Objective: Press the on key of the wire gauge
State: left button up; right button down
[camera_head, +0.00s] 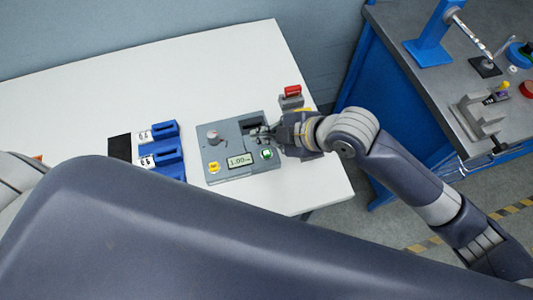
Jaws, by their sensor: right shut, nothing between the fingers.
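The wire gauge is a grey box (223,172) on the white table. Key labels are too small to read. A dark recess is at its upper right. My right gripper (259,133) is shut and empty over the right part of the gauge, just above the green key in the picture. I cannot tell whether its fingertips touch the gauge. My left gripper is not in view.
Blue blocks (166,170) with white labels and a black pad (120,147) lie left of the gauge. A red-topped grey device (292,98) stands behind my right gripper. A blue workbench (400,80) with tools is at the right. The table's back left is clear.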

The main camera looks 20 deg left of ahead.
jog(key=b, duration=0.4)
send_over(265, 156)
notch_tip(265, 156, down, 4)
jog(key=shift+f, duration=1.1)
jog(key=shift+f, duration=0.15)
jog(key=shift+f, duration=0.25)
jog(key=shift+f+b, duration=0.35)
jog(key=shift+f, duration=0.1)
dwell(0.7)
jog(key=shift+r, duration=0.1)
jog(key=shift+r+p, duration=0.75)
jog(key=shift+p, duration=0.15)
